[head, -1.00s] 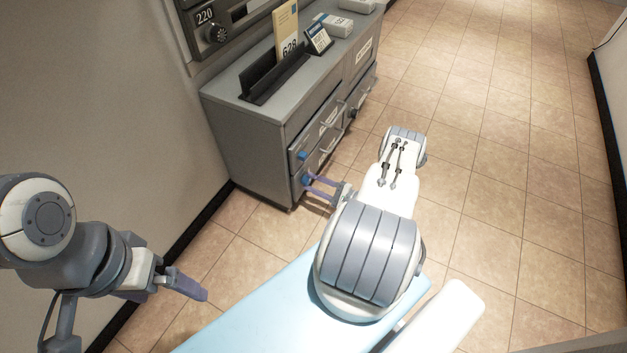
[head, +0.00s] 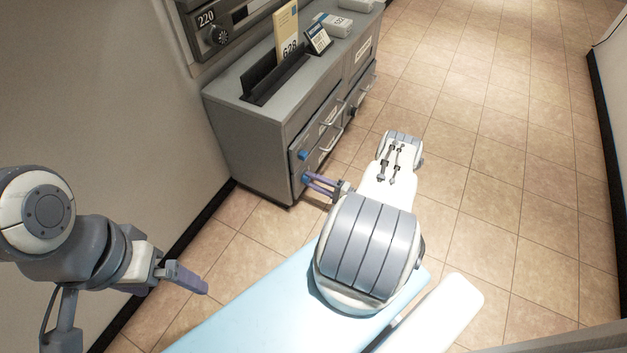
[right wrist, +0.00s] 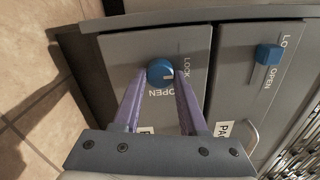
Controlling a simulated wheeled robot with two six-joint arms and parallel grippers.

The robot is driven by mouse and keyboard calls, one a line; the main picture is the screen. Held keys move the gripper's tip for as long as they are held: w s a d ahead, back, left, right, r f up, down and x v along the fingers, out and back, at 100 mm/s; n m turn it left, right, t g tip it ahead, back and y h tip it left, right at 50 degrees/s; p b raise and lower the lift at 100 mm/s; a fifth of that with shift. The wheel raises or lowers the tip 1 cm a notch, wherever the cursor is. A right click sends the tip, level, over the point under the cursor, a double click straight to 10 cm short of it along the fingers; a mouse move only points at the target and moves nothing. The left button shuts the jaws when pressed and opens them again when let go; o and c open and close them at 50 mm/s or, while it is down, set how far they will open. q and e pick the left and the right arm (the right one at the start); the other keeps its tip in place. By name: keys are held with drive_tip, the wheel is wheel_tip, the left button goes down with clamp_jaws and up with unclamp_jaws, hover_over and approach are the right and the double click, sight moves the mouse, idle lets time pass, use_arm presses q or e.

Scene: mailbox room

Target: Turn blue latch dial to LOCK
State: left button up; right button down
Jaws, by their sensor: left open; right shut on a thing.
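A round blue latch dial (right wrist: 160,72) sits on a grey drawer front, with LOCK printed to its upper right and OPEN below it in the right wrist view. A small pale mark shows on its lower right edge. My right gripper (right wrist: 164,78) is shut on this dial, one purple finger on each side. In the head view, the right gripper (head: 307,180) reaches the lower drawer of the cabinet (head: 240,150). A second blue latch (right wrist: 268,53) is on the neighbouring drawer, also seen in the head view (head: 303,155). My left gripper (head: 190,280) is open and empty, far from the cabinet.
A card slot holder (head: 275,80), a small sign (head: 319,39) and a white box (head: 334,24) stand on the cabinet top. Drawer handles (head: 331,142) stick out. The tiled floor (head: 500,180) to the right is clear.

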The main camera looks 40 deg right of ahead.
drive_tip(key=shift+c, duration=2.2)
unclamp_jaws()
drive_tip(key=p+v, duration=0.2)
drive_tip(key=v, duration=0.8)
drive_tip(key=shift+s, duration=0.25)
drive_tip(key=shift+d, duration=0.1)
